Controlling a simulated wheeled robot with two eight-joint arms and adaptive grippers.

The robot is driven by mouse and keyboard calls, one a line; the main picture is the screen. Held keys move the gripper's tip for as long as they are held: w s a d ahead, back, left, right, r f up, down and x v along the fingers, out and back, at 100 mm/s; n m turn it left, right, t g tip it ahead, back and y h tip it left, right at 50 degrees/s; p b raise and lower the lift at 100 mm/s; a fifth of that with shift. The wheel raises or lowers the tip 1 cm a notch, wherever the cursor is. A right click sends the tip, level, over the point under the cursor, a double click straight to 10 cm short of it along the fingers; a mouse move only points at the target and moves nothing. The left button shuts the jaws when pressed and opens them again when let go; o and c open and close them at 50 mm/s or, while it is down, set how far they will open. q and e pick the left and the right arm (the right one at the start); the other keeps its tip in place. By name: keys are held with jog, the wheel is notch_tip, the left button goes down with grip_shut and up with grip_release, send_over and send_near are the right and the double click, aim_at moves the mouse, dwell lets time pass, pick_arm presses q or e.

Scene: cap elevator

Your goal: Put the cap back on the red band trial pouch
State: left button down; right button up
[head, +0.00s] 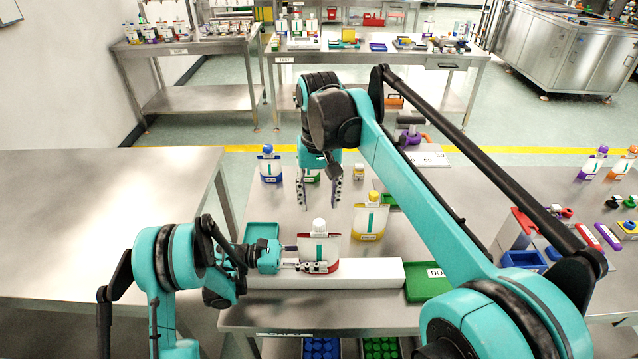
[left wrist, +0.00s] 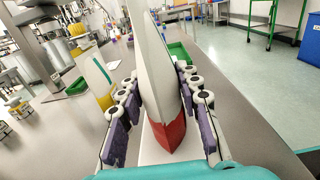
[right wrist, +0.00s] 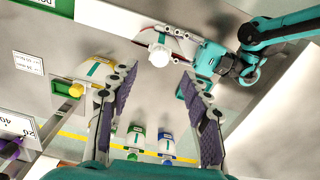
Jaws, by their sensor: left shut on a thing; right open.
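The red band pouch (head: 319,245) stands upright at the white block (head: 370,272), with a white top. Its red lower part (left wrist: 167,133) shows between the fingers in the left wrist view. My left gripper (head: 318,267) is shut on this pouch, low on its body. My right gripper (head: 319,203) is open and empty, pointing down behind and above the pouch. In the right wrist view the pouch's white top (right wrist: 159,55) lies just beyond the open fingertips (right wrist: 157,74). I cannot make out a loose cap for this pouch.
A yellow pouch (head: 370,217) stands right of the red one. A blue pouch (head: 269,166) and a small yellow-topped item (head: 359,172) stand farther back. A green tray (head: 428,284) lies right of the block. My right arm crosses above the table's right part.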

notch_tip(320, 180, up, 5)
dwell(0.3)
pick_arm(q)
jog(key=c, duration=1)
grip_release()
jog(key=shift+a, duration=0.15)
jog(key=a, duration=0.7)
jog(key=shift+a, duration=0.15)
jog(key=shift+r, duration=0.1)
pick_arm(e)
jog(key=shift+r, duration=0.1)
